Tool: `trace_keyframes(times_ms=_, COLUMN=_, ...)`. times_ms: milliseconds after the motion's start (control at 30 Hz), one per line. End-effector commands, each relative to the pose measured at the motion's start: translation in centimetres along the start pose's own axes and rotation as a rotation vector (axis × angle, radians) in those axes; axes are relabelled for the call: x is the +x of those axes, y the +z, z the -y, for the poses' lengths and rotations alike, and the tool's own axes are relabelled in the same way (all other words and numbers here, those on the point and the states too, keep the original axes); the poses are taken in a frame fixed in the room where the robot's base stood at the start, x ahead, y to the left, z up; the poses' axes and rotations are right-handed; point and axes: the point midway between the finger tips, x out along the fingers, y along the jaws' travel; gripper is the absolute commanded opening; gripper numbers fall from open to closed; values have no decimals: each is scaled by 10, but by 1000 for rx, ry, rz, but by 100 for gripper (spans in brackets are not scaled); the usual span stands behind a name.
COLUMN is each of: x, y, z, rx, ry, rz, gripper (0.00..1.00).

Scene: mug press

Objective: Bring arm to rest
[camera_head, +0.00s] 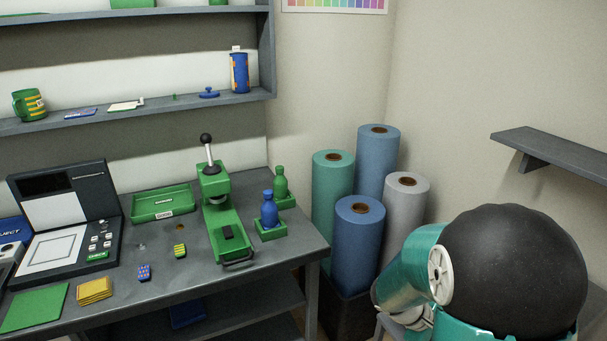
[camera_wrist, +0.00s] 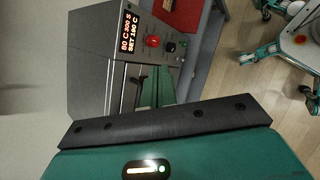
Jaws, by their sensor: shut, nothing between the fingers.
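My arm (camera_head: 480,265) shows at the lower right of the head view, a teal link and a large dark rounded part, folded close and clear of the workbench. In the wrist view, the teal housing and black bolted bar of my gripper (camera_wrist: 143,82) fill the lower part. The gripper is shut and empty. Its fingertips are hard to make out against the dark parts behind. Beyond it stands a grey machine (camera_wrist: 155,33) with a lit red display, a red knob and a black knob. No contact with it shows.
A workbench (camera_head: 200,290) on the left holds a green press (camera_head: 222,215) with its lever up, a green tray (camera_head: 163,203) and blue and green bottles (camera_head: 269,210). Rolls (camera_head: 377,165) stand in the corner. A wall shelf (camera_head: 550,152) juts out above my arm. Floor (camera_wrist: 245,75) shows at right.

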Motion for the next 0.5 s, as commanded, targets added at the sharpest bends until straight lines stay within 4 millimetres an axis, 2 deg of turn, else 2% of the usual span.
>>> trace_keyframes(times_ms=33, x=-15, y=8, z=-1, rx=58, ry=-21, rz=-35, gripper=0)
trace_keyframes(times_ms=100, x=-34, y=18, z=2, rx=133, ry=-60, rz=-80, gripper=0)
trace_keyframes(times_ms=500, x=-136, y=68, z=30, rx=515, ry=-289, rz=-392, gripper=0)
